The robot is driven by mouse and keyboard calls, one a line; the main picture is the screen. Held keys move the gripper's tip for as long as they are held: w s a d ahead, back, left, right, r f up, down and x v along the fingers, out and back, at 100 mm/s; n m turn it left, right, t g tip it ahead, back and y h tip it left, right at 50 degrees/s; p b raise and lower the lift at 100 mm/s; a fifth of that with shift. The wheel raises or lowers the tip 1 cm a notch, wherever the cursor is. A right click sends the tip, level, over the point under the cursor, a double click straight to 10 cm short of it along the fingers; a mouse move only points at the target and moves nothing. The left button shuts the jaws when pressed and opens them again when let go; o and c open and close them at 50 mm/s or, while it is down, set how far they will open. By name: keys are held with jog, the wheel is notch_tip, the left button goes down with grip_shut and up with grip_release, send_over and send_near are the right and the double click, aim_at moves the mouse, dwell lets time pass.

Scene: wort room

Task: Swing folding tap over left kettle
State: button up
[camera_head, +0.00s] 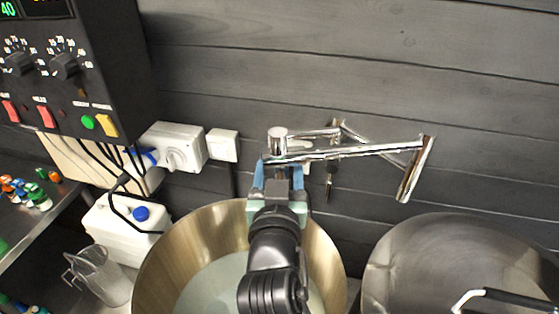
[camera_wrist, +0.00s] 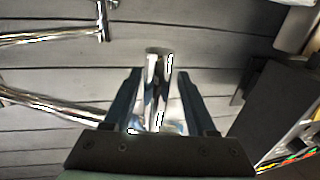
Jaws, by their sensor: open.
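The folding tap (camera_head: 360,150) is a chrome two-part arm on the wall. Its upright elbow joint (camera_head: 278,139) is at the left, behind the left kettle. From there the outer arm runs right to a tilted end tube (camera_head: 415,170), which shows near the back left of the right kettle in the picture. My gripper (camera_head: 278,172) is open, its blue fingers pointing at the elbow. In the wrist view an upright chrome post (camera_wrist: 160,90) stands between the open fingers; contact cannot be told. The left kettle (camera_head: 160,262) is open and holds pale liquid, partly hidden by my arm.
The right kettle (camera_head: 410,250) has a metal lid with a black handle (camera_head: 510,297). A control box (camera_head: 80,70) hangs at the upper left. Sockets (camera_head: 175,147), a white canister (camera_head: 120,228) and a clear jug (camera_head: 98,275) are at the left. The wall is close behind the tap.

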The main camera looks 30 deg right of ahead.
jog(key=shift+s, duration=0.1)
jog(key=shift+s+f, duration=0.1)
jog(key=shift+s, duration=0.05)
jog(key=b+v, duration=0.2)
jog(key=v, duration=1)
jog(key=shift+s+a, duration=0.2)
jog(key=shift+a, duration=0.05)
